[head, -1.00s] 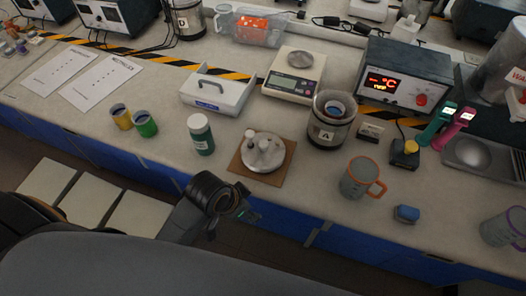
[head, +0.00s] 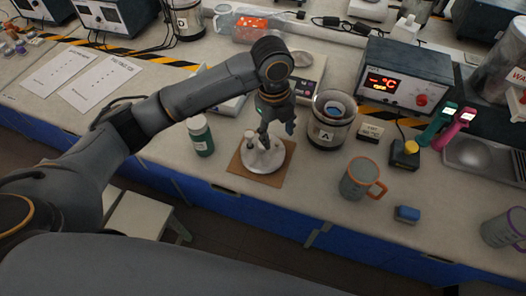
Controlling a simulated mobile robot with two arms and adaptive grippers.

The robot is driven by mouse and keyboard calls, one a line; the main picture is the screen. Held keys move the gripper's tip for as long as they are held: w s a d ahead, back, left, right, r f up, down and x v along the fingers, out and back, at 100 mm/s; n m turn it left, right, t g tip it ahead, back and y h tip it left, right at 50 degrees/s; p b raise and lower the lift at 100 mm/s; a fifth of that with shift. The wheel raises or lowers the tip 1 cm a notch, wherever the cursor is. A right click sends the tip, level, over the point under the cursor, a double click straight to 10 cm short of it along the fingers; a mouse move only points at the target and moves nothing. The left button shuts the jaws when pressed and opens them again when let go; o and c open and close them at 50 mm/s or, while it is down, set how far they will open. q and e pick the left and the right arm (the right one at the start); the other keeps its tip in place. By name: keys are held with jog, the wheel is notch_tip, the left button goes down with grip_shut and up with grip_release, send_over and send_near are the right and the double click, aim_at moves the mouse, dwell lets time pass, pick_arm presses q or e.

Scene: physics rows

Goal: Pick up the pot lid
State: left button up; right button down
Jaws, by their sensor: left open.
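The pot lid (head: 262,165) is a round, pale metal disc with light upright knobs on top. It lies flat on a brown square board (head: 278,180) on the bench. My left gripper (head: 274,132) is open and points down just above the lid, at its far side. One finger overlaps the knobs in the picture; I cannot tell whether it touches them. The gripper hides part of the lid's top. My right gripper is not in view.
A green bottle (head: 200,137) stands left of the board. A glass and dark pot marked A (head: 329,135) stands close on the right, with a grey mug (head: 355,180) beyond. A scale (head: 308,72) is behind my arm.

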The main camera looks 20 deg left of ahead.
pick_arm(q)
jog(key=w+a+r+m+y, duration=0.1)
jog(key=w+a+r+m, duration=0.1)
jog(key=a+r, duration=0.2)
jog(key=p, duration=0.1)
send_over(263, 150)
jog(key=w, duration=0.2)
jog(key=f, duration=0.8)
jog(key=shift+s+d+f, duration=0.1)
jog(key=shift+s+d, duration=0.1)
jog(key=shift+s, duration=0.05)
jog(key=f+p, duration=0.1)
jog(key=f, duration=0.1)
jog(key=a+f+p, duration=0.1)
jog(key=f, duration=0.2)
jog(key=shift+s, duration=0.1)
jog(key=shift+f, duration=0.2)
grip_shut()
